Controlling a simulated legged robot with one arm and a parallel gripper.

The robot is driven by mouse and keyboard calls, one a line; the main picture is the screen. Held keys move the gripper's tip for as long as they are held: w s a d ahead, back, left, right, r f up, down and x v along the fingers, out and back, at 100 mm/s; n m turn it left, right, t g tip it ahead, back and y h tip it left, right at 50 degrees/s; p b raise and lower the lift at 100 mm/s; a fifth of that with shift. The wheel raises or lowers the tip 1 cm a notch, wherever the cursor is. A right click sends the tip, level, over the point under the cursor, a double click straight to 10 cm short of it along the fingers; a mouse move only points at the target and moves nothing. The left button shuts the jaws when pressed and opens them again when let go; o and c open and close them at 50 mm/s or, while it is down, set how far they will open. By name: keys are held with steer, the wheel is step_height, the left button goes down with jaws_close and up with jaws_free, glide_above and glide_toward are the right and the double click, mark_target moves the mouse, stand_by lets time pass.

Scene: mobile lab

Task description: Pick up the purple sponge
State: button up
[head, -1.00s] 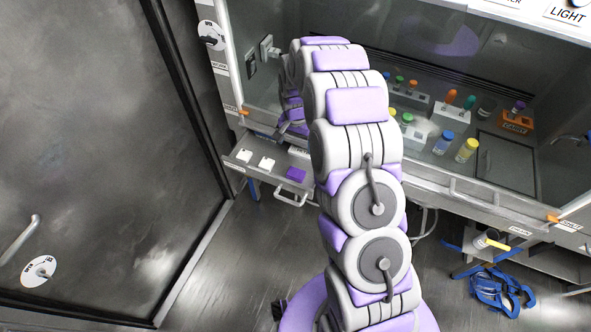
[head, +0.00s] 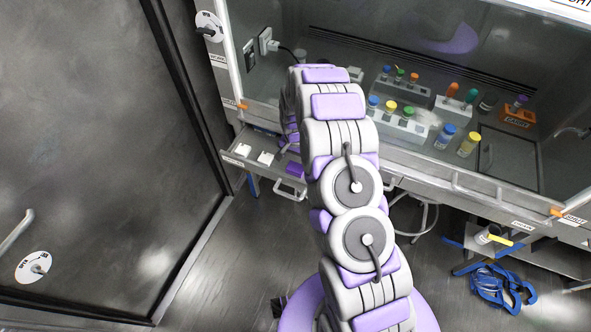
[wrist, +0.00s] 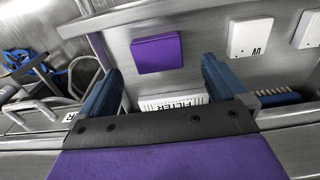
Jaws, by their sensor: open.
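The purple sponge (wrist: 157,53) is a small flat block lying in the open drawer, and shows in the wrist view between and beyond my fingertips. In the head view the sponge (head: 294,168) is partly hidden beside my arm. My gripper (wrist: 163,82) is open and empty, with its two blue fingers set wide apart to either side of the sponge's line. No contact with the sponge shows. In the head view my gripper is mostly hidden behind my arm.
The drawer (head: 240,164) also holds two white blocks (wrist: 250,37) beside the sponge. The cabinet above holds several capped vials (head: 444,137). Blue straps (head: 497,290) lie on the floor at right.

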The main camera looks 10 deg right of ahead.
mark_target(296, 167)
step_height(296, 167, down, 5)
steer(key=shift+s+r+b, duration=0.15)
steer(key=shift+r+b, duration=0.05)
steer(key=shift+b, duration=0.35)
steer(key=shift+c, duration=0.3)
steer(key=c, duration=1)
